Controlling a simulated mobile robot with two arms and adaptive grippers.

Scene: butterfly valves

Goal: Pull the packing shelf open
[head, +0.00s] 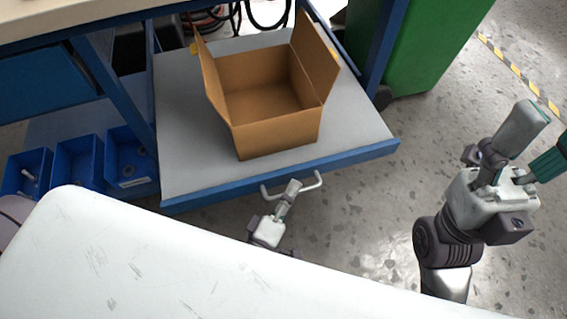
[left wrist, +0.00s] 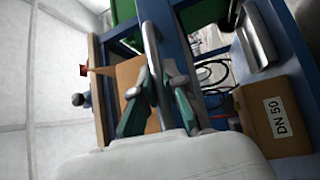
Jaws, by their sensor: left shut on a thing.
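The packing shelf (head: 180,150) is a grey board with a blue front edge, and it juts out from under the workbench. A light grey bar handle (head: 314,183) is on its front edge. My left gripper (head: 291,188) is at the handle, shut on it near its middle. In the left wrist view the handle (left wrist: 150,45) runs between the teal fingers of my left gripper (left wrist: 158,88). My right gripper (head: 535,155) is at the far right over the floor, fingers apart and empty, away from the shelf.
An open empty cardboard box (head: 275,135) stands on the shelf. Blue bins (head: 78,160) sit at the left under the workbench (head: 60,18). A green container (head: 435,45) stands right of the shelf. A box marked DN 50 (left wrist: 270,115) shows in the left wrist view. Floor at right is clear.

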